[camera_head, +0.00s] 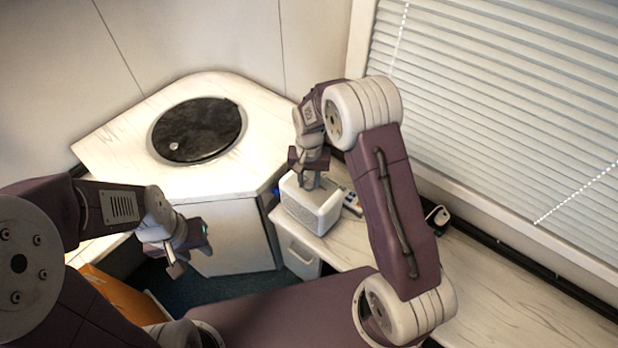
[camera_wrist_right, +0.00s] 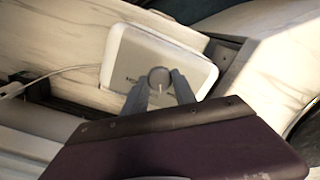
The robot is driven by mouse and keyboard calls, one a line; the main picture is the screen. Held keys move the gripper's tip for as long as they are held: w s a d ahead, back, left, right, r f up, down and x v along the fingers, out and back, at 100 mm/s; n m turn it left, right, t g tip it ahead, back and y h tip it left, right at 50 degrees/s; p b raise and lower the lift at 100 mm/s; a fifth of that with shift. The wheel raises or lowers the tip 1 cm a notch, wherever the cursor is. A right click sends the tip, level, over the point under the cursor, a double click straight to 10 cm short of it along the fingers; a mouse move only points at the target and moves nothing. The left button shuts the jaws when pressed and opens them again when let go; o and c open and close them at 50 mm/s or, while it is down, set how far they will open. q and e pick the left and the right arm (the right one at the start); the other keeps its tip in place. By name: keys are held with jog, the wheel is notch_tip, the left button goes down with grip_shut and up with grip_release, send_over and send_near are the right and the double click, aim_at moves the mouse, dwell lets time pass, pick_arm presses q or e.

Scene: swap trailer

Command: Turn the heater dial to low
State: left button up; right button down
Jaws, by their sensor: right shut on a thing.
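The heater is a small white box (camera_head: 310,208) on the counter in the head view. It also shows in the right wrist view (camera_wrist_right: 120,55), with its light top face towards the camera. A round grey dial (camera_wrist_right: 159,77) with a pale pointer line sits on that face, beside partly covered lettering. My right gripper (camera_wrist_right: 160,86) is shut on the dial, one finger on each side of it. In the head view my right gripper (camera_head: 312,182) points down onto the heater's top and hides the dial. My left gripper (camera_head: 172,262) hangs over the floor, away from the heater; its finger gap is unclear.
A round black lid (camera_head: 198,130) lies in the corner counter at the back. A window with white blinds (camera_head: 500,110) is at the right. A white cable (camera_wrist_right: 45,76) runs near the heater. The counter (camera_head: 480,300) at the front right is clear.

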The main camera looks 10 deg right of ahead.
aim_at(309, 183)
jog(key=m+p, duration=0.1)
jog(key=m, duration=0.4)
jog(key=shift+r, duration=0.1)
jog(key=shift+w+m, duration=0.1)
jog(key=shift+m, duration=0.3)
dwell(0.3)
jog(key=c, duration=1)
grip_release()
notch_tip(309, 183, up, 9)
